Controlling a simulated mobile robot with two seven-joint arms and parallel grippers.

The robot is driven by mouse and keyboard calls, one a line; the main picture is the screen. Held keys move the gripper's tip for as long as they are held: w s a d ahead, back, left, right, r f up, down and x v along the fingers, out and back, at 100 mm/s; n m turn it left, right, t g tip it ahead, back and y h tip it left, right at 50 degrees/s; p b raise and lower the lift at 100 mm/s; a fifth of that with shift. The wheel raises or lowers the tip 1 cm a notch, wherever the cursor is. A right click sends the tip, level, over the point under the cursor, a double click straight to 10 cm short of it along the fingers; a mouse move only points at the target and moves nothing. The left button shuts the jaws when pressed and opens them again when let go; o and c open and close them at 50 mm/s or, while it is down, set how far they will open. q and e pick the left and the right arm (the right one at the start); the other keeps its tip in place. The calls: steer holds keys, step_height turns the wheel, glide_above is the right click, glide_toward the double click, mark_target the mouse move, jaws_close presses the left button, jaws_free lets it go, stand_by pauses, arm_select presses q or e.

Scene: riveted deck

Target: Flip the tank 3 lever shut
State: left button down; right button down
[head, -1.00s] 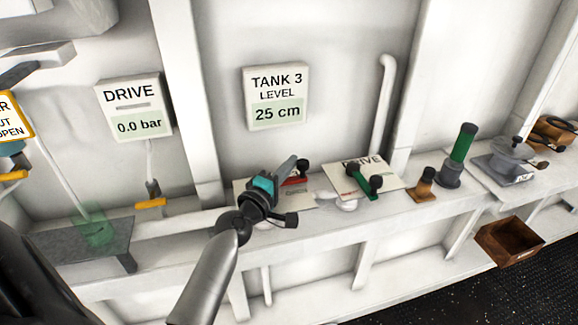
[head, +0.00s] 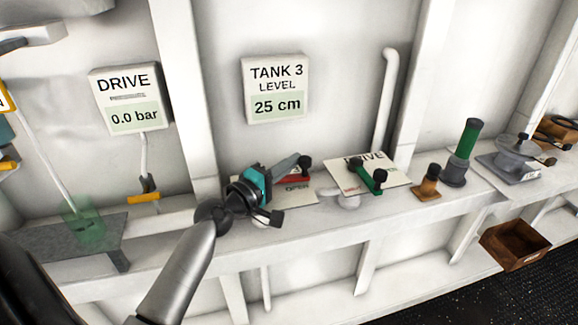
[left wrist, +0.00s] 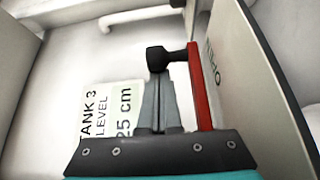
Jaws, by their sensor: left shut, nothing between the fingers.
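The tank 3 lever is a red bar (head: 294,179) with a black knob (head: 304,161), on a pale plate (head: 300,195) lettered OPEN, below the TANK 3 LEVEL sign (head: 275,89) reading 25 cm. My left gripper (head: 297,158) is shut and empty, its grey fingertips close beside the knob. In the left wrist view the shut fingers (left wrist: 158,82) point at the black knob (left wrist: 156,59), their tips overlapping its lower edge; I cannot tell whether they touch. The red bar (left wrist: 198,92) runs along their right side. My teal gripper body hides part of the plate. My right gripper is not in view.
Just right is a DRIVE plate (head: 393,177) with a green lever (head: 366,178). A white pipe (head: 386,100) rises behind. A DRIVE gauge (head: 133,100) reads 0.0 bar.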

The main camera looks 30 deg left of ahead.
arm_select(q)
steer(key=s+m+g+h+b, duration=0.1)
steer(key=m+h+b, duration=0.1)
steer(key=h+b, duration=0.1)
steer(key=s+d+m+g+h+b, duration=0.1)
steer(key=m+h+b, duration=0.1)
steer(key=b, duration=0.2)
steer(key=s+d+m+g+h+b, duration=0.1)
steer(key=m+h+b, duration=0.1)
steer(key=h+b, duration=0.1)
steer(key=shift+f+h+b, duration=0.25)
steer(key=shift+h+b, duration=0.05)
steer(key=shift+b, duration=0.45)
steer(key=shift+s+m+g+h+b, duration=0.3)
steer(key=shift+m+g+h, duration=0.1)
steer(key=shift+g+h, duration=0.15)
steer(key=shift+s+d, duration=0.1)
steer(key=shift+s, duration=0.15)
steer(key=shift+s+r, duration=0.25)
steer(key=shift+s, duration=0.6)
steer(key=shift+s+a+p, duration=0.15)
steer(key=shift+s+p, duration=0.1)
steer(key=shift+s, duration=0.25)
steer(key=shift+s+a+p, duration=0.15)
steer(key=shift+s+p, duration=0.1)
steer(key=shift+s, duration=0.25)
steer(key=shift+s+a, duration=0.1)
steer(key=shift+a, duration=0.05)
